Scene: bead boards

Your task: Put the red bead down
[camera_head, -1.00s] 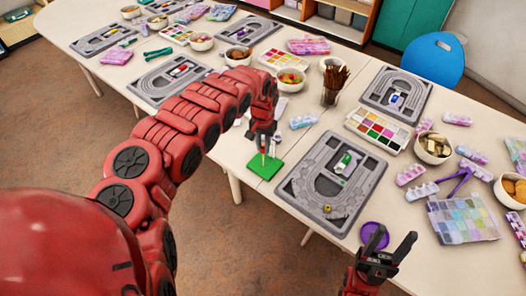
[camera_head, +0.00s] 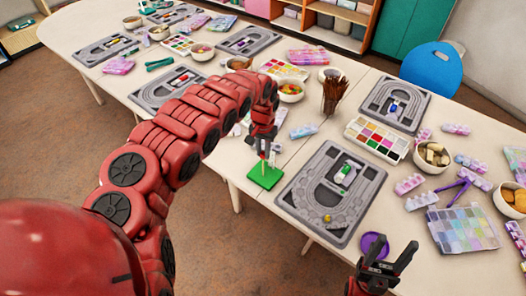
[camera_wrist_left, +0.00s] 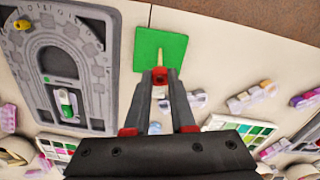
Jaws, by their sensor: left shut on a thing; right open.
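My left gripper (camera_head: 263,154) is above a green square base (camera_head: 265,177) at the table's front edge. It is shut on the small red bead (camera_wrist_left: 159,76), seen between the fingertips in the left wrist view. A thin pale peg (camera_wrist_left: 160,57) stands on the green base, right by the bead in that view; I cannot tell whether the bead is around it. The bead is too small to make out in the head view. My right gripper (camera_head: 388,264) is open and empty, near the purple dish at the front edge.
A grey bead board (camera_head: 300,205) lies just right of the green base. A purple round dish (camera_head: 374,245) is beyond it, near my right gripper. A paint tray (camera_head: 377,138), a cup of brown sticks (camera_head: 333,97) and bowls stand further back.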

